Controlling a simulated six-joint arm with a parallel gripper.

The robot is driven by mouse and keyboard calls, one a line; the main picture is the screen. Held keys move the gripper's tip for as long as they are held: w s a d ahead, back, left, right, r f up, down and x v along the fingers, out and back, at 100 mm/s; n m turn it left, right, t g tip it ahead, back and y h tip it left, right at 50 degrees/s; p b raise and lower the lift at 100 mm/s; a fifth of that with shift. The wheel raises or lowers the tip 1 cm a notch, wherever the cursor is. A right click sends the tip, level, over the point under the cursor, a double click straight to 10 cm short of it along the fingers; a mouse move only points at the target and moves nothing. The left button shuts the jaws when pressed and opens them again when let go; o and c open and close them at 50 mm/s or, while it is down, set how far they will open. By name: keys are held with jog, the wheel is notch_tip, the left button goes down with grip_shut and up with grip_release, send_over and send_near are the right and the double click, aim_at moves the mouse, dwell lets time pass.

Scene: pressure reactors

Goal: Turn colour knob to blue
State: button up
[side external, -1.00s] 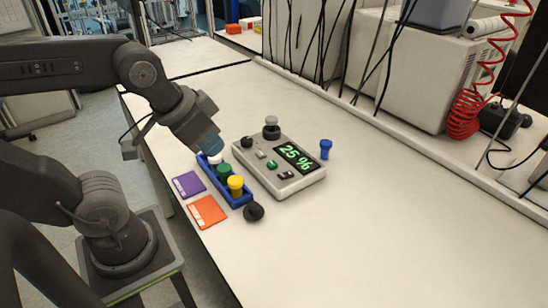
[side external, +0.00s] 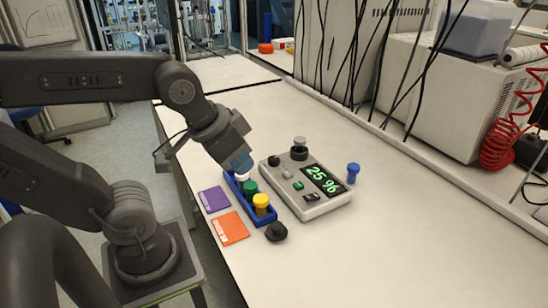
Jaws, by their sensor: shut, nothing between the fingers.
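A grey control box (side external: 324,205) lies on the white table with a display (side external: 323,180) reading "25 %". It carries a small black knob (side external: 274,160), a taller grey-topped black knob (side external: 299,147) and small buttons, one of them green (side external: 297,185). I cannot tell which knob is the colour knob. A separate blue-capped piece (side external: 353,171) stands right of the box. My gripper (side external: 243,168) is shut and empty, pointing down at the rack's far end and partly hiding the white cap.
A purple card (side external: 214,200) and an orange card (side external: 230,228) lie left of the rack. A loose black knob (side external: 276,231) sits near the rack's front end. Cables (side external: 384,95) and white equipment (side external: 415,90) line the back. The table's right and front are clear.

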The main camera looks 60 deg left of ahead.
jog(key=shift+o, duration=0.7)
jog(key=o, duration=0.6)
jog(key=w+a+r+g, duration=0.1)
jog(key=w+a, duration=0.3)
jog(key=w, duration=0.3)
jog(key=shift+w+a+r+g+y, duration=0.15)
jog(key=shift+a+r+g+y, duration=0.15)
jog(key=shift+a+g, duration=0.1)
jog(key=o, duration=0.3)
jog(key=w+a+g, duration=0.1)
jog(key=w+a, duration=0.4)
jog(key=shift+f+m, duration=0.35)
jog(key=shift+m, duration=0.05)
jog(key=shift+o, duration=0.9)
jog(key=w+a+f+g, duration=0.1)
jog(key=w+a+f, duration=0.1)
jog(key=w+a, duration=0.2)
jog(key=shift+w+a+f+g, duration=0.15)
jog(key=shift+a+g, duration=0.15)
jog(key=shift+a, duration=0.75)
jog(key=m+g, duration=0.1)
send_over(274, 158)
notch_tip(274, 158, down, 4)
notch_tip(274, 158, down, 14)
jog(key=shift+f, duration=0.1)
jog(key=shift+c, duration=0.4)
jog(key=c, duration=0.9)
